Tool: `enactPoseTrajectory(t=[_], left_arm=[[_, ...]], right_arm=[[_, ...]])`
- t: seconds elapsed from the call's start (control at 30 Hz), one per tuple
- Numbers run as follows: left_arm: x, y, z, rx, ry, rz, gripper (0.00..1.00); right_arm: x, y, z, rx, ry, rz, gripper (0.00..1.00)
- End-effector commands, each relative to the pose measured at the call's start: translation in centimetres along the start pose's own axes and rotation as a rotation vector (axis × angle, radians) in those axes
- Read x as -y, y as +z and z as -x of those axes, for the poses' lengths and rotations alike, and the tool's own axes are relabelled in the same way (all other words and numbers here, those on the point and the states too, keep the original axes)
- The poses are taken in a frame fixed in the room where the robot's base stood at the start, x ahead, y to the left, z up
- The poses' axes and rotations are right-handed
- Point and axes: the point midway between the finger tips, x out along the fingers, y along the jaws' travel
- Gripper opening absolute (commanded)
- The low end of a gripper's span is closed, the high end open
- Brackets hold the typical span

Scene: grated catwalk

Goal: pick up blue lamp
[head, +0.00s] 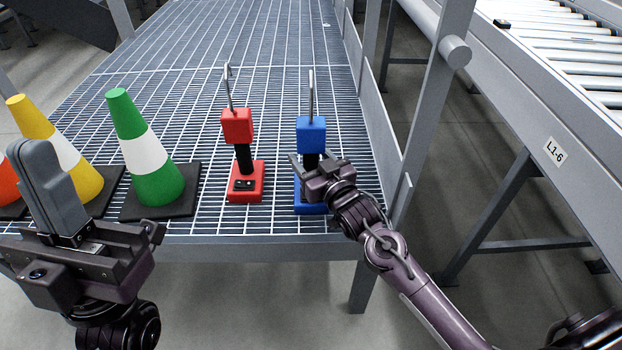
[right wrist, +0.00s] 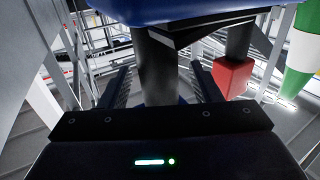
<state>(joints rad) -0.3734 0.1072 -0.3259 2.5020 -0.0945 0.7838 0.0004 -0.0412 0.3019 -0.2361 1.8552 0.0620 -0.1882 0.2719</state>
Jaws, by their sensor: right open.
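The blue lamp (head: 311,132) stands upright on the grated catwalk, with a blue head, a grey hook on top, a black neck and a blue base. My right gripper (head: 316,172) is at the neck, below the head, and hides part of the neck and base. In the right wrist view the black neck (right wrist: 158,65) stands between the two open fingers (right wrist: 160,88), under the blue head. Contact with the fingers cannot be made out. My left gripper (head: 45,165) is at the lower left, away from the lamp; its jaw gap is not clear.
A red lamp (head: 237,127) stands just left of the blue one. Green (head: 165,182), yellow (head: 78,170) and orange (head: 8,185) cones stand further left. A raised side plate and post (head: 425,120) bound the catwalk at right. The grating behind the lamps is clear.

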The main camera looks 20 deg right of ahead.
Motion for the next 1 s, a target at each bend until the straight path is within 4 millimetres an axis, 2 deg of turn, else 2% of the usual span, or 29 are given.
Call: enactPoseTrajectory(t=[0.07,0.4,0.47,1.0], left_arm=[[0.00,0.01,0.00,0.001,0.000,0.000,0.00],[0.00,0.03,-0.01,0.002,0.000,0.000,0.00],[0.00,0.03,-0.01,0.002,0.000,0.000,0.00],[0.01,0.21,-0.13,0.013,0.000,0.000,0.00]], right_arm=[[0.00,-0.01,0.01,0.000,0.000,0.000,0.51],[-0.02,-0.01,0.03,-0.001,0.000,0.000,0.06],[-0.02,-0.02,0.03,-0.001,0.000,0.000,0.00],[-0.05,-0.48,0.00,-0.005,0.001,0.001,0.00]])
